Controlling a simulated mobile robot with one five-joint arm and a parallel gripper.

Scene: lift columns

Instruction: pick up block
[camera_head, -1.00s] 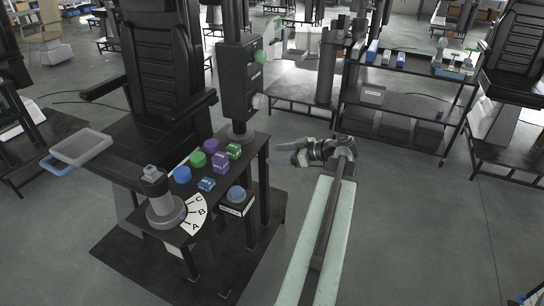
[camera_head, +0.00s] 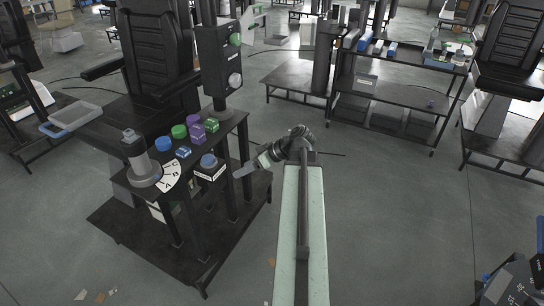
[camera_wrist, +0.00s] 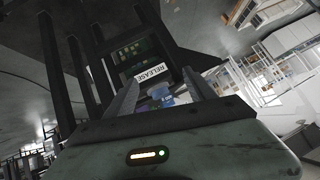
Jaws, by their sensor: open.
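Small coloured blocks stand on the black console table (camera_head: 236,119) in the head view: a purple block (camera_head: 197,134), a green block (camera_head: 212,125) and a blue block (camera_head: 183,152). Which one the task means, I cannot tell. Beside them are a blue round piece (camera_head: 163,144), a green one (camera_head: 179,132) and a purple one (camera_head: 193,120). My gripper (camera_head: 243,170) is right of the table, pointing left, apart from the blocks. In the wrist view its two fingers (camera_wrist: 160,88) are apart, with a blue knob (camera_wrist: 160,92) visible between them.
A box labelled RELEASE (camera_head: 209,174) with a blue knob on top (camera_head: 208,161) projects from the table's front, near my gripper. A dark post with a control box (camera_head: 222,67) rises behind. A chair (camera_head: 155,50) stands at back left.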

